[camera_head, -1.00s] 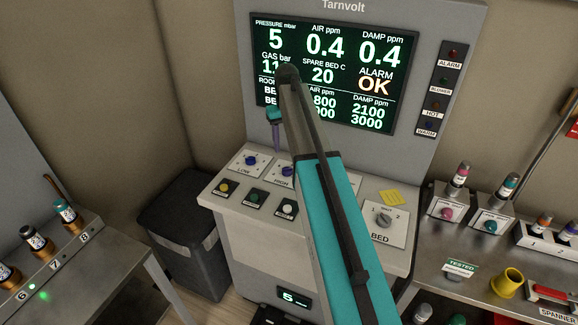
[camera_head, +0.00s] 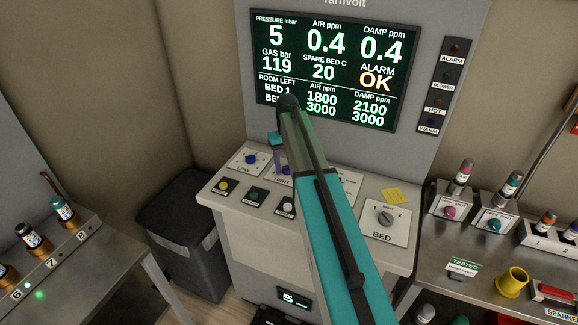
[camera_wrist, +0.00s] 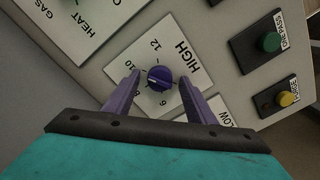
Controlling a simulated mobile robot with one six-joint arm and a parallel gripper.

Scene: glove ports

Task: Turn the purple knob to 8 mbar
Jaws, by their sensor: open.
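The purple HIGH knob (camera_wrist: 159,78) sits on a white plate (camera_wrist: 152,98) with a printed scale; 10 and 12 are readable, the lower numbers only partly. It also shows beside my arm in the head view (camera_head: 286,170). A pale mark shows on the knob's face; its exact reading is unclear. My gripper (camera_wrist: 160,76) is open, with one purple finger on each side of the knob and gaps visible. Contact is not visible. In the head view my gripper (camera_head: 278,158) is just above the panel. The screen (camera_head: 335,65) shows pressure 5 mbar and alarm OK.
A similar LOW knob (camera_head: 251,158) is left of HIGH. Yellow, green and white buttons line the panel's front. The BED dial (camera_head: 386,217) and a yellow note (camera_head: 392,196) are right of my arm. A dark bin (camera_head: 185,235) stands left of the console.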

